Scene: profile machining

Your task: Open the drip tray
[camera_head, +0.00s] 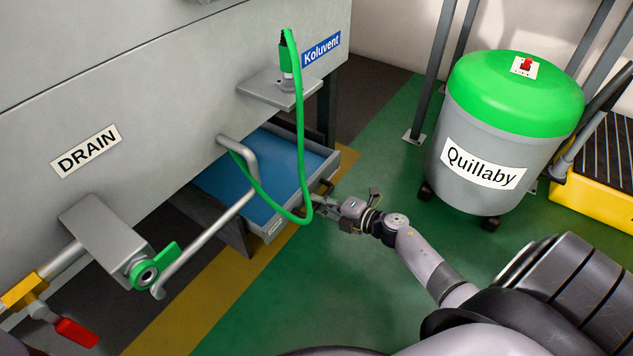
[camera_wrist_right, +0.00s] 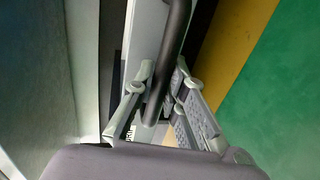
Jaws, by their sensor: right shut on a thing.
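The drip tray (camera_head: 255,165) is a grey drawer with a blue inside, set low under the grey machine. It stands partly out from beneath the machine in the head view. My right gripper (camera_head: 318,203) is at the tray's front edge and is shut on its handle. In the right wrist view the dark bar handle (camera_wrist_right: 172,55) runs between the fingers of the right gripper (camera_wrist_right: 155,95). The tray's light front panel (camera_wrist_right: 143,35) is beside the bar. A green hose hides part of the tray in the head view. My left gripper is not in view.
A green hose (camera_head: 299,130) hangs in a loop before the tray. A grey pipe handle (camera_head: 210,222) crosses in front of the machine (camera_head: 150,70). A Quillaby vacuum drum (camera_head: 505,130) stands on the right. The green floor (camera_head: 370,150) before the tray is clear.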

